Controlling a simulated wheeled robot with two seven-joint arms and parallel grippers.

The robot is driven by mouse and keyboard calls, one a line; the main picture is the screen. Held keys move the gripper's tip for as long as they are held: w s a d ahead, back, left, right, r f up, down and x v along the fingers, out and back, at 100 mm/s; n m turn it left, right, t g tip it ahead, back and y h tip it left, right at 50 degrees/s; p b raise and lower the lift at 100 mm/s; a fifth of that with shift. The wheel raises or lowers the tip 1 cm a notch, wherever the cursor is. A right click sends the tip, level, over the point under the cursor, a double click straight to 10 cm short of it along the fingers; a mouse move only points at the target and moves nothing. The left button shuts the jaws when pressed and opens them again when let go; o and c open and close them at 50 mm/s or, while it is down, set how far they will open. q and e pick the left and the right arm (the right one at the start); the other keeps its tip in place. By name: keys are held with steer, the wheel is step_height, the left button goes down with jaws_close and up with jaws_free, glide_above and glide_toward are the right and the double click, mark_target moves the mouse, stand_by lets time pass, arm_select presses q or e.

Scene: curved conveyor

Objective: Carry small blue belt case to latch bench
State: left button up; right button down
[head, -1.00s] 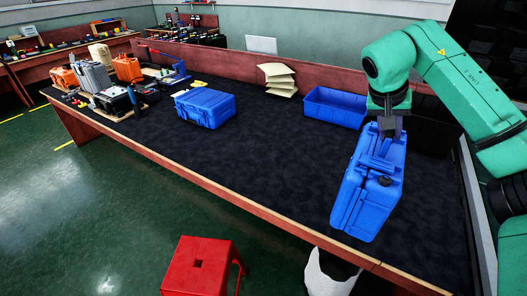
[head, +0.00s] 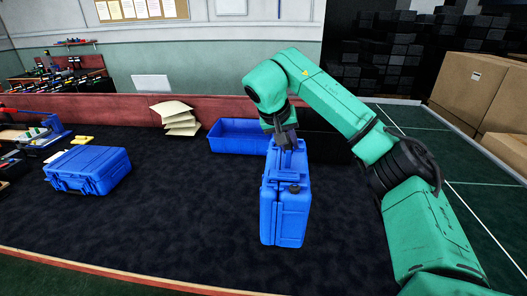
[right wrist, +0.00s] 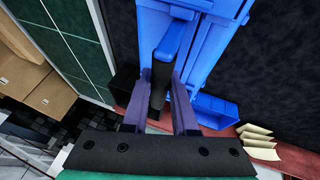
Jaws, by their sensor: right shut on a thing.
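A blue case (head: 285,215) hangs upright from my right gripper (head: 284,143), over the dark-topped bench (head: 180,215). The gripper is shut on the case's top handle. In the right wrist view the two purple fingers of the gripper (right wrist: 163,95) lie on either side of the handle, and the blue case body (right wrist: 215,40) is beyond them. I cannot tell whether the case's bottom touches the bench top. A second blue case (head: 88,170) lies flat on the bench at the left. My left gripper is not in view.
An open blue bin (head: 232,147) stands behind the held case, beside a black bin (head: 325,150). A stack of cream sheets (head: 177,116) lies left of it. Cardboard boxes (head: 478,85) stand at the far right. The bench between the two cases is clear.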

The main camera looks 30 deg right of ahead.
mark_target(275, 181)
step_height(275, 181, down, 5)
steer(key=shift+f+b, duration=0.1)
steer(key=shift+b, duration=0.35)
steer(key=f+p, duration=0.1)
steer(key=f, duration=0.6)
steer(key=f+p, duration=0.2)
steer(key=f, duration=0.5)
steer(key=shift+w+d, duration=0.1)
steer(key=shift+w, duration=0.1)
steer(key=c, duration=0.7)
jaws_free()
steer(key=shift+s, duration=0.15)
steer(key=b+v, duration=0.2)
steer(key=v, duration=1)
steer(key=shift+r+b, duration=0.15)
steer(key=shift+b, duration=0.15)
